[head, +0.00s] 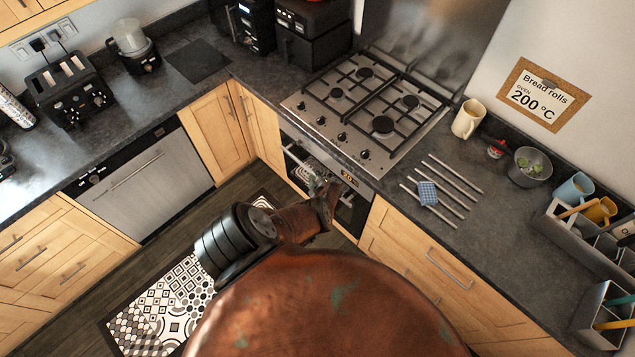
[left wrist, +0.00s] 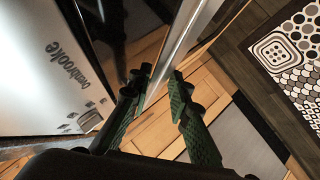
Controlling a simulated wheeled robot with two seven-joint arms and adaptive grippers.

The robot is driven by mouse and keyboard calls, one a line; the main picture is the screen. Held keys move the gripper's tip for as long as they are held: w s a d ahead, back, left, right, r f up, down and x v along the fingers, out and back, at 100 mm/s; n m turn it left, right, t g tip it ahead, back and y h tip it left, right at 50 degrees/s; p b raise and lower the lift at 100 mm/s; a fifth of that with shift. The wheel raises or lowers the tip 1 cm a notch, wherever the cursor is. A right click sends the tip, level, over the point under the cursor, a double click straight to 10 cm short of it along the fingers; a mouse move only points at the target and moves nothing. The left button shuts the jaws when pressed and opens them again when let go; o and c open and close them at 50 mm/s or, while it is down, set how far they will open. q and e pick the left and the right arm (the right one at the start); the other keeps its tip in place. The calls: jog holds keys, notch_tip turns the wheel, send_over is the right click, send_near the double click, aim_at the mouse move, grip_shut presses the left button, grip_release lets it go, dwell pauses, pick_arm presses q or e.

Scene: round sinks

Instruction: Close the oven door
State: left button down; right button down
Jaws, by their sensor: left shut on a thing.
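The oven (head: 351,211) is built in under the hob, with a dark glass door and a lit display. The oven door also shows in the left wrist view (left wrist: 125,30) as dark glass beside the silver control panel. A metal bar handle (left wrist: 192,36) runs along the door. My left gripper (head: 328,190) is at the oven front, and in the left wrist view its green-padded fingers (left wrist: 158,84) are on either side of the handle, shut on it. My right gripper is out of view.
The gas hob (head: 372,105) is above the oven. Wooden drawers (head: 425,265) stand to its right and a cupboard (head: 217,135) to its left. A dishwasher (head: 150,178) is further left. A patterned mat (head: 165,308) lies on the floor. Metal rods (head: 455,175) lie on the worktop.

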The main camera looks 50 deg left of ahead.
pick_arm(q)
jog(key=c, duration=2.2)
grip_release()
jog(key=shift+s+a+r, duration=0.1)
jog(key=shift+s+a, duration=0.05)
jog(key=shift+a, duration=0.05)
jog(key=shift+o, duration=0.8)
jog(key=shift+d, duration=0.25)
jog(key=shift+w+d+r, duration=0.2)
jog(key=shift+w, duration=0.2)
jog(key=shift+w+d+r, duration=0.15)
jog(key=shift+w+r, duration=0.05)
jog(key=shift+w, duration=0.15)
jog(key=shift+d+r, duration=0.15)
jog(key=s+d, duration=0.1)
jog(key=s+d+r, duration=0.1)
jog(key=s, duration=0.1)
jog(key=shift+d+r, duration=0.15)
jog(key=shift+d, duration=0.05)
jog(key=shift+v, duration=1.45)
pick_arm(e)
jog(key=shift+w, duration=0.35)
pick_arm(q)
jog(key=shift+s+a, duration=0.1)
